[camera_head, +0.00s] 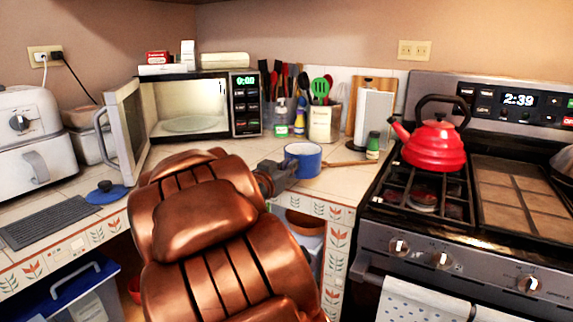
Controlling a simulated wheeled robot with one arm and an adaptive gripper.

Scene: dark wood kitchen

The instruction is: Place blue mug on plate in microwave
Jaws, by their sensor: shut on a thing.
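The blue mug (306,163) has a white inside and is upright at the counter's front edge. My gripper (283,171) reaches it from the left and is shut on its left side. My copper-coloured arm hides part of the counter and most of the gripper's rear. I cannot tell whether the mug touches the counter. The microwave (245,104) stands at the back, its door (125,127) swung open to the left. The plate (191,124) lies inside on the microwave floor and looks empty.
A wooden spoon (347,163) and a small green-capped jar (373,147) are right of the mug. The stove (440,240) with a red kettle (436,146) is at right. Utensils and bottles stand right of the microwave. A blue lid (106,192) lies left of my arm.

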